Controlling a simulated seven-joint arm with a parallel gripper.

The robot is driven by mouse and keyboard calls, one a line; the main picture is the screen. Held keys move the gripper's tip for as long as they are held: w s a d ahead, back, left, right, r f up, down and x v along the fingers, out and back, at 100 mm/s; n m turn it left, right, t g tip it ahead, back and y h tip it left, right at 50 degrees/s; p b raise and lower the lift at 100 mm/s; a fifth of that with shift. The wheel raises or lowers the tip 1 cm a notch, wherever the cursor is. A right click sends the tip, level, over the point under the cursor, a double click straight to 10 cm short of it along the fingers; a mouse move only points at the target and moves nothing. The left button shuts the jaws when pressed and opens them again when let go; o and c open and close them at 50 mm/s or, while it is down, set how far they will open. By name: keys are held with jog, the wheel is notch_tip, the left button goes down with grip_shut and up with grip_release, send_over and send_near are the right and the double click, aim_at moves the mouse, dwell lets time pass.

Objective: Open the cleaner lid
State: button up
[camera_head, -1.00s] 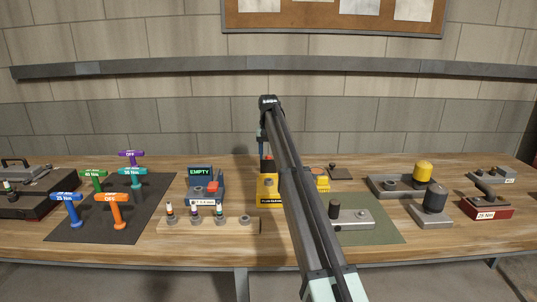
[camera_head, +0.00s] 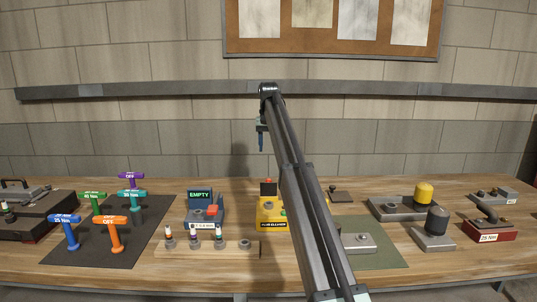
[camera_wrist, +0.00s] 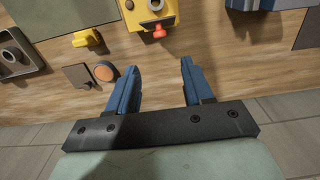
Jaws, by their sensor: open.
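The cleaner is a yellow box (camera_head: 271,212) with a "PLUG CLEANER" label, at mid-table just left of my arm in the head view. In the wrist view the yellow cleaner (camera_wrist: 151,12) is at the top edge, partly cut off, with a red knob (camera_wrist: 160,31) sticking out. My gripper (camera_head: 262,143) hangs above and apart from the cleaner. Its blue fingers (camera_wrist: 159,72) are open and empty, over bare wood.
A tester reading "EMPTY" (camera_head: 201,209) and a wooden plug rack (camera_head: 207,250) stand left of the cleaner. An orange disc (camera_wrist: 105,71) and a yellow knob (camera_wrist: 88,38) lie near it. Coloured T-handles stand on a dark mat (camera_head: 148,250) farther left. A wall rail (camera_head: 180,91) runs behind.

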aim_at(269, 180)
jog(key=shift+r, duration=0.3)
jog(key=s+f+t, duration=0.2)
jog(key=s, duration=0.7)
jog(key=w+f+t, duration=0.1)
jog(key=w+f, duration=0.1)
jog(key=f, duration=0.2)
jog(key=w+f+t, duration=0.1)
jog(key=w+f, duration=0.2)
jog(key=f, duration=0.1)
jog(key=w+f, duration=0.3)
jog(key=f, duration=0.1)
jog(key=shift+t, duration=0.4)
jog(key=shift+c, duration=0.5)
grip_shut()
